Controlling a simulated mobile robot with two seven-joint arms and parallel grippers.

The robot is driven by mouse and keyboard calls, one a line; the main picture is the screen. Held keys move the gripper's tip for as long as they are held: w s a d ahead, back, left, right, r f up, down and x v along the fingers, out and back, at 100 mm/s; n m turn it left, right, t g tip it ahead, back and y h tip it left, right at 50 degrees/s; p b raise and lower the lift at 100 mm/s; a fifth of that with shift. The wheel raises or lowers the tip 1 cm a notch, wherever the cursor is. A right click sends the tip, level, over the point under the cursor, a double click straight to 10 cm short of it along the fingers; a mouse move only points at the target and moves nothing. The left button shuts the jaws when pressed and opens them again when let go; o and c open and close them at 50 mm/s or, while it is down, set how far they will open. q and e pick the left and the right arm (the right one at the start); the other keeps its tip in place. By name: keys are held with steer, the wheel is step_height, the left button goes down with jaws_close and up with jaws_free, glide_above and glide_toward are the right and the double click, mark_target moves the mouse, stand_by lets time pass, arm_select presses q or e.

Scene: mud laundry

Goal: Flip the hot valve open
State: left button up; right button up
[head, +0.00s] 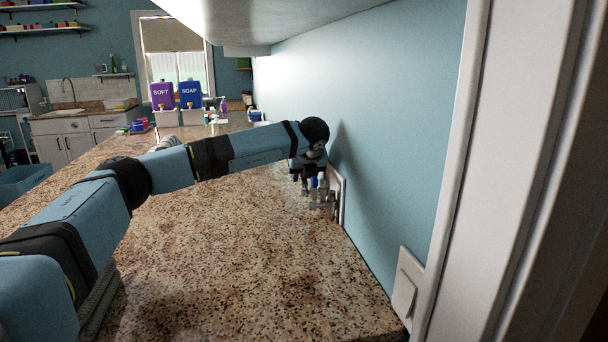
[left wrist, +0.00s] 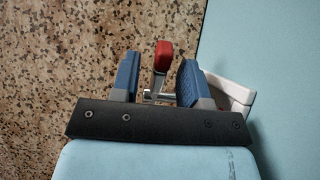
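The hot valve's red handle (left wrist: 163,56) shows in the left wrist view, standing out from a metal valve body beside the wall. My left gripper (left wrist: 159,66) is open, with its two blue fingers on either side of the red handle. A gap shows between the left finger and the handle; the right finger is very close to it, and I cannot tell if they touch. In the head view my left gripper (head: 313,184) is at the wall valve fitting (head: 326,204), low over the counter. The red handle is not distinguishable there. My right gripper is not in view.
A pale outlet box (left wrist: 232,92) is on the wall behind the right finger. The speckled counter (head: 230,255) is clear in front. Purple SOFT (head: 162,96) and blue SOAP (head: 190,94) containers stand far back. A white switch plate (head: 405,295) is on the near wall.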

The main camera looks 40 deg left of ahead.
arm_select(q)
steer(key=v, duration=1.3)
steer(key=shift+d+r+b, duration=0.2)
steer(key=shift+r+b, duration=0.15)
steer(key=shift+b, duration=0.1)
